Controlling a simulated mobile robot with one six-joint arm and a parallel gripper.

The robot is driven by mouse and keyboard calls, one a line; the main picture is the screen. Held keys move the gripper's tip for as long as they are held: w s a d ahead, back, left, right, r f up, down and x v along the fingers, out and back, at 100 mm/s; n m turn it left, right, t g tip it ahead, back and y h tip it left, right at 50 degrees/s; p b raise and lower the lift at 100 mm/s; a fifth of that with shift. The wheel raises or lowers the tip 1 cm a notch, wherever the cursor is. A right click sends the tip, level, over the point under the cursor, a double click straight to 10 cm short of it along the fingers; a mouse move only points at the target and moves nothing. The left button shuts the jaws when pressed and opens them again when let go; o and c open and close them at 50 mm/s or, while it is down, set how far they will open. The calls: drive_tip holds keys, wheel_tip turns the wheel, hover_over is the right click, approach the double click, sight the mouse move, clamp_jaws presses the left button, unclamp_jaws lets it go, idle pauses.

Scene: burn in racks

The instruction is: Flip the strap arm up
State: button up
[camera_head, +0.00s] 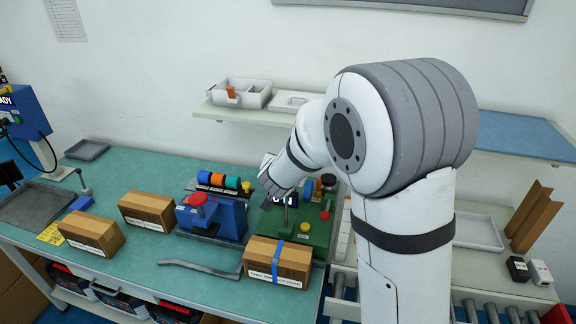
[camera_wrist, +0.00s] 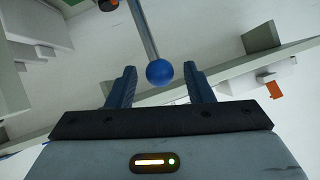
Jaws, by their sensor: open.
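A blue ball knob (camera_wrist: 160,72) on the end of a metal rod (camera_wrist: 143,30) shows in the wrist view. It lies between the tips of my gripper (camera_wrist: 161,82); the fingers are open, with a gap on each side of the ball. In the head view my gripper (camera_head: 266,186) is over the left back of the green machine (camera_head: 311,228). That machine has a red knob, a yellow button and coloured rolls. A carton with a blue strap (camera_head: 277,262) sits at its front. My wrist partly hides the machine's back, and I cannot clearly tell the strap arm there.
A blue machine (camera_head: 212,216) with a red knob and coloured rolls stands just left of the green one. Cartons (camera_head: 147,212) and a grey bar (camera_head: 200,268) lie on the teal bench (camera_head: 150,270). A wall shelf (camera_head: 225,113) with a white tray is behind.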

drive_tip(key=shift+v, duration=2.8)
drive_tip(key=s+d+n+g+y+b, duration=0.1)
drive_tip(key=s+d+g, duration=0.3)
drive_tip(key=s, duration=1)
drive_tip(key=s+d+n+g+b, duration=0.1)
drive_tip(key=s+d+n+g, duration=0.3)
drive_tip(key=s, duration=1.1)
drive_tip(key=d, duration=0.3)
drive_tip(key=shift+s+d+f+y+b, duration=0.15)
drive_tip(key=shift+f+y+b, duration=0.25)
